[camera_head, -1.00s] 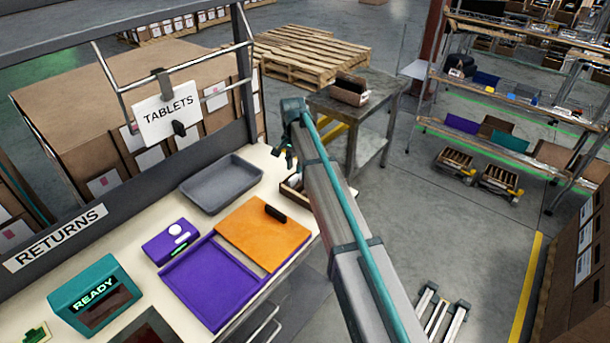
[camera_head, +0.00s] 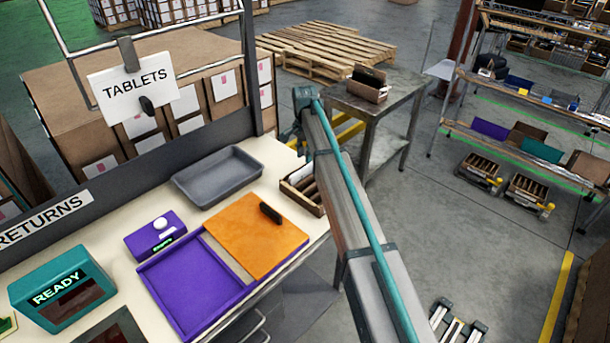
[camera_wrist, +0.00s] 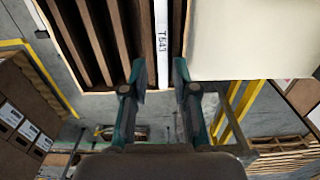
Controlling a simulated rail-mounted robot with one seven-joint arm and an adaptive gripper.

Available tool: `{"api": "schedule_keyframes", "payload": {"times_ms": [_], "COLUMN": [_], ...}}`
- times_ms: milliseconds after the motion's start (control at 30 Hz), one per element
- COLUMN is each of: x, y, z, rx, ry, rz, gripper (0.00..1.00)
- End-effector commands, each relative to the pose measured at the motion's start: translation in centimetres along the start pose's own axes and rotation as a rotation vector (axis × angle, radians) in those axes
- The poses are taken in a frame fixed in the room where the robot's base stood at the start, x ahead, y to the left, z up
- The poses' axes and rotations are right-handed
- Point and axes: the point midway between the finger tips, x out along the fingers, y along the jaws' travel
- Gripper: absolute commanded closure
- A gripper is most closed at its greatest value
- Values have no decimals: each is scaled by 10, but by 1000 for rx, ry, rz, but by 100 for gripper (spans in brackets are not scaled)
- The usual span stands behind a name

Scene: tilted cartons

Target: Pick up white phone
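The white phone (camera_wrist: 162,42) shows in the wrist view as a narrow white strip marked T643, standing on edge in a slotted brown carton (camera_wrist: 96,42). My gripper (camera_wrist: 158,78) is open, with one teal fingertip on each side of the strip's near end in the picture. I see no contact, and the depth between fingertips and phone is unclear. In the head view the divided carton (camera_head: 318,207) sits at the right end of the cream bench (camera_head: 112,222), partly behind my arm.
A grey tray (camera_head: 217,178), an orange board (camera_head: 256,238), a purple tray (camera_head: 190,282) and a purple box (camera_head: 154,234) lie on the bench. A metal table (camera_head: 378,108) with a small carton (camera_head: 367,84) stands behind.

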Motion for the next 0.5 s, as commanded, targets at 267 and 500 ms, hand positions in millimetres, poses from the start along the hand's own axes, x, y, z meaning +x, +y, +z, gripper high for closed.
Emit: {"api": "schedule_keyframes", "payload": {"times_ms": [267,500], "x": [24,44], "y": [0,-3], "z": [0,-1], "rx": [0,0], "ry": [0,-1], "rz": [0,1], "gripper": [72,72]}}
